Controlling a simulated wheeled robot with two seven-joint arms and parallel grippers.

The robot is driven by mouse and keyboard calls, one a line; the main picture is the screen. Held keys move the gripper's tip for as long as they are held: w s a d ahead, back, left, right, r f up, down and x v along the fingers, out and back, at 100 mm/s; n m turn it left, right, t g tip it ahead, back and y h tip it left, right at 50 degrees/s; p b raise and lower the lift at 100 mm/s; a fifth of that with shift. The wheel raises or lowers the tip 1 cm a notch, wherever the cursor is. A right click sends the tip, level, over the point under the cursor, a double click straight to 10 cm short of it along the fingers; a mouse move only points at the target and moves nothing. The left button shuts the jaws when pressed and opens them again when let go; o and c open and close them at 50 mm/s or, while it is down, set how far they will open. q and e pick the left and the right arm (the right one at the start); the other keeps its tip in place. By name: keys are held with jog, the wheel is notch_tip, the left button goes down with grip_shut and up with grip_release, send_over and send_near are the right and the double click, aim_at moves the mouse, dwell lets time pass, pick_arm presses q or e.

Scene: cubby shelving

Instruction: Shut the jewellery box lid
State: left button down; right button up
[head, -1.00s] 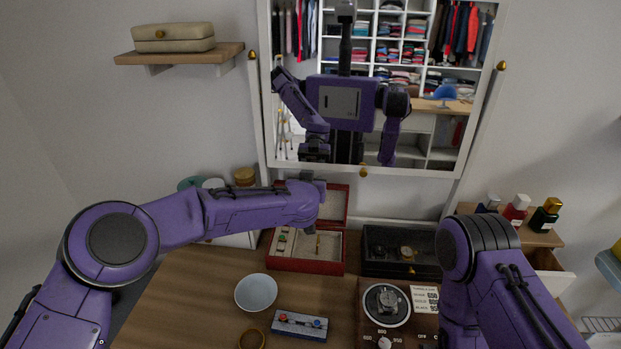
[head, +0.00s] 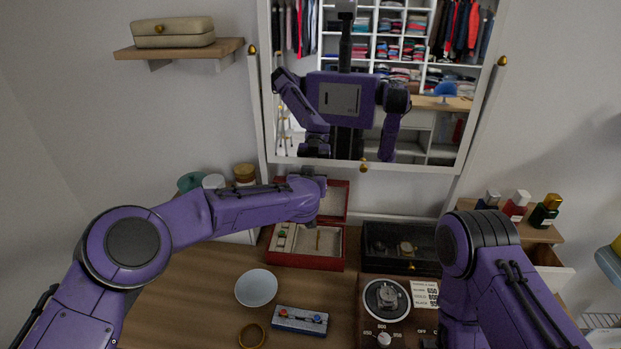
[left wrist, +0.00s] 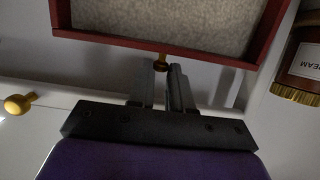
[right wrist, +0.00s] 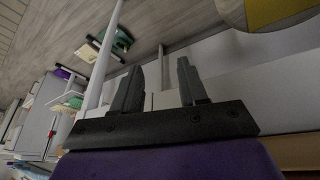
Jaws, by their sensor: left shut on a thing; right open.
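The red jewellery box (head: 306,262) stands open at the back of the wooden table. Its pale-lined tray holds a few small pieces. Its lid (head: 340,199) stands raised at the back, partly hidden by my left wrist. In the left wrist view the lid's red rim (left wrist: 110,39) and light lining fill the top, with a small gold knob (left wrist: 160,62) on the rim. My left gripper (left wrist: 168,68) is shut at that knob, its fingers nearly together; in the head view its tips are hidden. My right gripper (right wrist: 160,72) is open and empty, away from the box.
A dark glass-topped case (head: 398,262) sits right of the red box. A mirror (head: 380,165) hangs behind. Bottles (head: 515,206) stand on the right shelf.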

pick_arm(q)
jog(key=s+a+f+t+b, duration=0.1)
jog(key=s+f+t+b, duration=0.1)
jog(key=s+b, duration=0.7)
jog(key=shift+s+a+f+t+h+b, duration=0.3)
jog(key=shift+a+t+h, duration=0.1)
jog(key=shift+t, duration=0.4)
jog(key=c, duration=1.1)
grip_release()
jog(key=shift+w, duration=0.1)
jog(key=shift+r, duration=0.1)
jog(key=s+a+b, duration=0.1)
jog(key=s+a, duration=0.1)
jog(key=s, duration=0.8)
jog(key=shift+r, duration=0.2)
